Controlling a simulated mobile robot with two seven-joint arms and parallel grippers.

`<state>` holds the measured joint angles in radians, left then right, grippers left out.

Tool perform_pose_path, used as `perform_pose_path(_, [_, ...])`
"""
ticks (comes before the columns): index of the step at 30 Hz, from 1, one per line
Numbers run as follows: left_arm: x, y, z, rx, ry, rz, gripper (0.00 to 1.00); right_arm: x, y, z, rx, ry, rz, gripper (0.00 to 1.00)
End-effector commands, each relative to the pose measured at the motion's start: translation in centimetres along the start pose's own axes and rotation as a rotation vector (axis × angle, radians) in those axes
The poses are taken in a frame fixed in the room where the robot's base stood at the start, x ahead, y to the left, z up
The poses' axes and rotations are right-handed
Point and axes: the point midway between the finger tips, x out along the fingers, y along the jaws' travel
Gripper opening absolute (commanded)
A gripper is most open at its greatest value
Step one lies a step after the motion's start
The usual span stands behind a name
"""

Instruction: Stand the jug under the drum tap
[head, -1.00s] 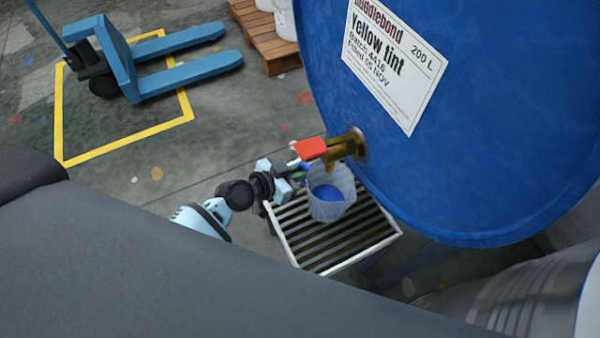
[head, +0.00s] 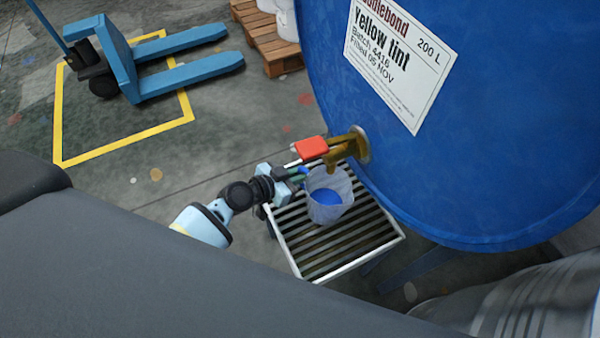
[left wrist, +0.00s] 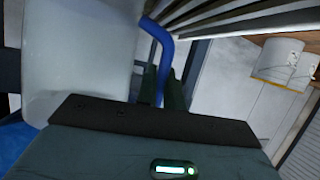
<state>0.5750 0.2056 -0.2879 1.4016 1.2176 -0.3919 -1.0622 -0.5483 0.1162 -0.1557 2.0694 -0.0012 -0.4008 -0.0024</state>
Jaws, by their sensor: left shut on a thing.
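The jug (head: 329,212) is a translucent whitish vessel with a blue handle and blue showing inside. My left gripper (head: 299,173) is shut on its handle, from the left. In the left wrist view the jug (left wrist: 75,55) fills the upper left and its blue handle (left wrist: 165,45) runs down between the fingers (left wrist: 164,90). The brass drum tap (head: 345,151) with a red lever (head: 312,147) sticks out of the blue drum (head: 440,170), just above and behind the jug's rim. The jug is over the slatted stand (head: 300,262); I cannot tell whether it touches the slats. My right gripper is not in view.
The drum fills the upper right, with a label (head: 399,60) reading yellow tint. A grey metal drum (head: 520,300) is at the lower right. A blue pallet truck (head: 125,60) and a wooden pallet (head: 265,40) stand farther back. The floor left of the stand is clear.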

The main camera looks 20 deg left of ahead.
Motion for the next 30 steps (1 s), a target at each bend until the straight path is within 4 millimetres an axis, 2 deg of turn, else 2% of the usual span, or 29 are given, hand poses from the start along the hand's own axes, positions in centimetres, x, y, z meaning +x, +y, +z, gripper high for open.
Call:
perform_pose_path(1, [0.1,0.0,0.2,-0.001,0.001,0.000,0.00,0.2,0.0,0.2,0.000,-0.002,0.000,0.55])
perform_pose_path(2, [0.1,0.0,0.3,0.000,-0.001,0.001,0.10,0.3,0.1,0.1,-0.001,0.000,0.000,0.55])
perform_pose_path(3, [0.1,0.0,0.2,0.000,-0.001,0.000,0.15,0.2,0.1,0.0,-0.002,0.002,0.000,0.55])
perform_pose_path(7, [0.1,0.0,0.2,0.000,-0.001,0.000,0.31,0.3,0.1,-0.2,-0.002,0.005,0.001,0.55])
perform_pose_path(19, [-0.1,0.0,-0.3,0.001,0.000,0.000,0.31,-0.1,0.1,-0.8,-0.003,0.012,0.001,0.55])
perform_pose_path(23, [-2.0,-0.1,0.0,0.003,-0.003,-0.001,0.31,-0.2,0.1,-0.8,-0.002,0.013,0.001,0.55])
perform_pose_path(30, [-6.8,0.0,0.0,0.004,-0.004,0.001,0.31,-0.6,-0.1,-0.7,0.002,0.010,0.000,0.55])
